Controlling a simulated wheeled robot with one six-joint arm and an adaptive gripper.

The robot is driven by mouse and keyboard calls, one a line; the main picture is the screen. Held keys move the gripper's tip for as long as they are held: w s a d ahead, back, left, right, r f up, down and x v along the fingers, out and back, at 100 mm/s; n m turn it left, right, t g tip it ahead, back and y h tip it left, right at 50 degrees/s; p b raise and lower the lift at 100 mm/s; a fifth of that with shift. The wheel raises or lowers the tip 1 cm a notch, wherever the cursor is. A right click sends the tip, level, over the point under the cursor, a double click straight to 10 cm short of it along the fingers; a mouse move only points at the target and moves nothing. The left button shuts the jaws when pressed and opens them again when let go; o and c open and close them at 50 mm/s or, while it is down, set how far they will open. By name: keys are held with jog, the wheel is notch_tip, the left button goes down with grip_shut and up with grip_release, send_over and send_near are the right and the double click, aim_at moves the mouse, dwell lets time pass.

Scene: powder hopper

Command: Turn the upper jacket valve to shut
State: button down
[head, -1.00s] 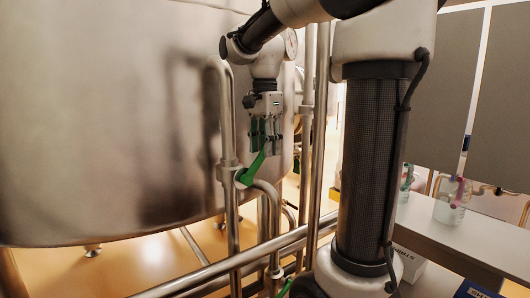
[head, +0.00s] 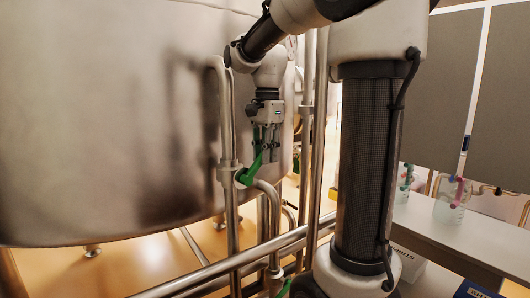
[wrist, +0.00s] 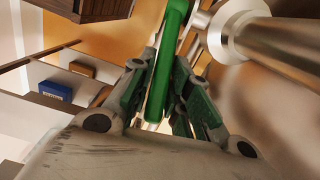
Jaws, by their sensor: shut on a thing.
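The upper jacket valve has a green lever handle (head: 250,173) on a vertical steel pipe beside the big steel vessel. The handle slants up and to the right from the pipe in the head view. My gripper (head: 265,150) points down at the handle's upper end. In the wrist view the green handle (wrist: 168,62) runs between the two fingers of my gripper (wrist: 165,95), which are shut on it. The exact contact points are partly hidden. A second green handle (head: 285,287) shows low at the bottom edge of the head view, mostly cut off.
The steel vessel (head: 100,120) fills the left. Vertical pipes (head: 316,130) stand close to the right of my gripper, and a slanted pipe (head: 215,270) crosses below. A bench (head: 440,235) with clear bottles (head: 450,200) stands at the right.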

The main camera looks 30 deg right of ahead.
jog(key=shift+d+f+y, duration=0.6)
jog(key=shift+f+y, duration=0.05)
jog(key=shift+y, duration=0.35)
jog(key=shift+w+d+f+g+y, duration=0.1)
jog(key=shift+d+f+g+y, duration=0.2)
jog(key=shift+f+y, duration=0.6)
jog(key=shift+r, duration=0.2)
jog(key=c, duration=1.3)
grip_release()
jog(key=shift+c, duration=0.2)
notch_tip(320, 180, up, 10)
